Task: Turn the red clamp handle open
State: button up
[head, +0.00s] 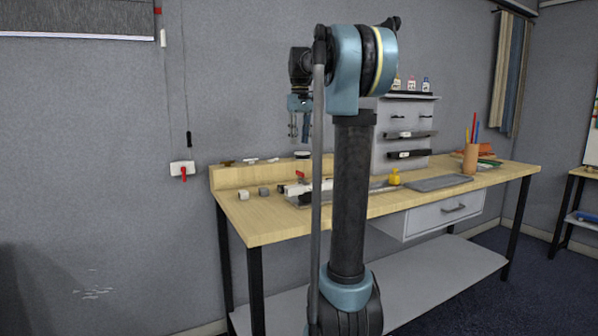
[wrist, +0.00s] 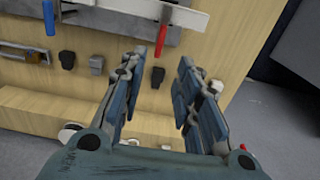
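The red clamp handle (wrist: 163,36) shows at the top middle of the wrist view, on a metal piece along a grey plate. It lies beyond my fingertips and apart from them. In the head view a small red part (head: 300,174) shows on the white and dark fixture on the table, partly behind my arm. My gripper (wrist: 161,66) is open and empty, with a wide gap between its fingers. In the head view my gripper (head: 299,138) hangs pointing down above the table's left part, clear of the fixture.
A blue handle (wrist: 49,17) sits left of the red one. Small dark knobs (wrist: 157,77) and a grey block (wrist: 96,65) lie nearby on the wooden table (head: 262,222). A yellow object (head: 394,178) and a pencil cup (head: 470,158) stand to the right.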

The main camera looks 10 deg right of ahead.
notch_tip(320, 180, down, 12)
jog(key=shift+f, duration=0.1)
dwell(0.4)
jog(key=shift+c, duration=0.6)
grip_shut()
